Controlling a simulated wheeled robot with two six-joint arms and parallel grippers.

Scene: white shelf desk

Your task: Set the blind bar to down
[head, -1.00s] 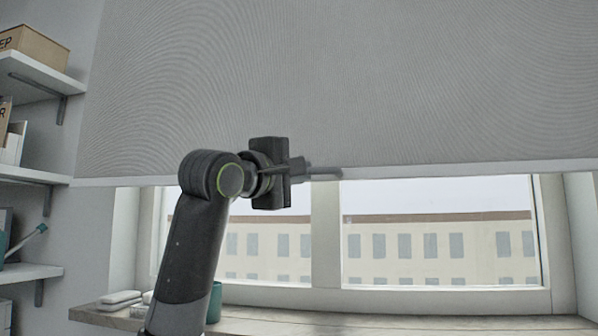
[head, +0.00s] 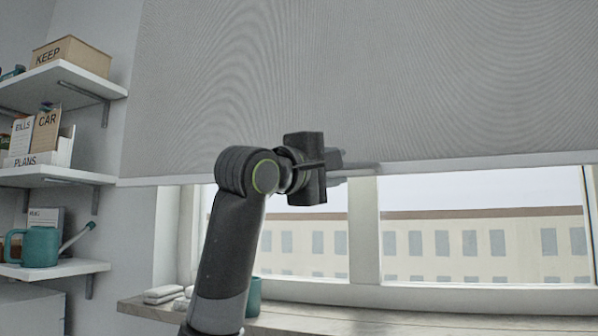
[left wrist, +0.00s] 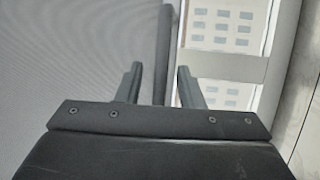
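The grey blind (head: 420,80) covers the upper window, and its pale bottom edge (head: 470,163) hangs above the lower panes. A darker grey blind bar (head: 362,169) lies along this edge, partly hidden by my left gripper (head: 345,166). In the left wrist view the bar (left wrist: 164,55) runs upright in the picture between the two fingers of my left gripper (left wrist: 160,85). Gaps show on both sides of the bar, so the fingers are open around it, not clamped. My right gripper is in neither view.
Wall shelves (head: 60,180) at the left hold boxes, files and a teal watering can (head: 40,246). A wooden sill (head: 300,318) below the window carries small white items (head: 163,294) and a teal cup (head: 254,296) behind my left arm. The space before the right panes is clear.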

